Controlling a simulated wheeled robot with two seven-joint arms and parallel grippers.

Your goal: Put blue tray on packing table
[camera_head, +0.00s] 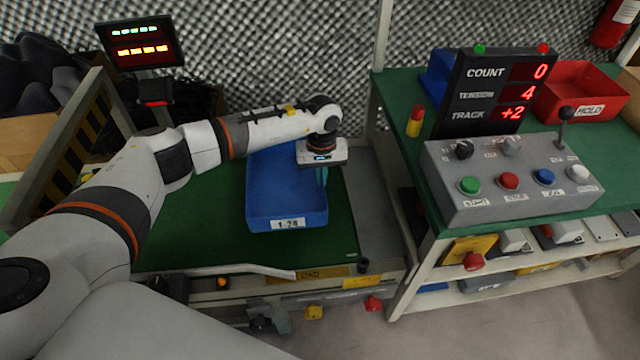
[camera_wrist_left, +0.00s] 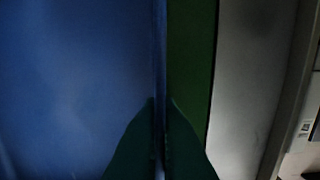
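The blue tray (camera_head: 288,214), with a white label on its front, sits on the green belt surface in the middle of the head view. My left gripper (camera_head: 321,178) points down at the tray's right wall. In the left wrist view its two green fingers (camera_wrist_left: 161,130) stand one on each side of the blue tray wall (camera_wrist_left: 75,85), shut on it. The green-topped table (camera_head: 415,90) at the right, apart from the tray, appears to be the packing table. My right gripper is not in view.
A grey button box (camera_head: 510,180), a counter display (camera_head: 497,92), a red bin (camera_head: 580,92) and a blue bin (camera_head: 437,78) crowd the right table. A red-and-yellow post (camera_head: 415,121) stands near its left edge. A grey strip (camera_head: 375,205) separates belt and table.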

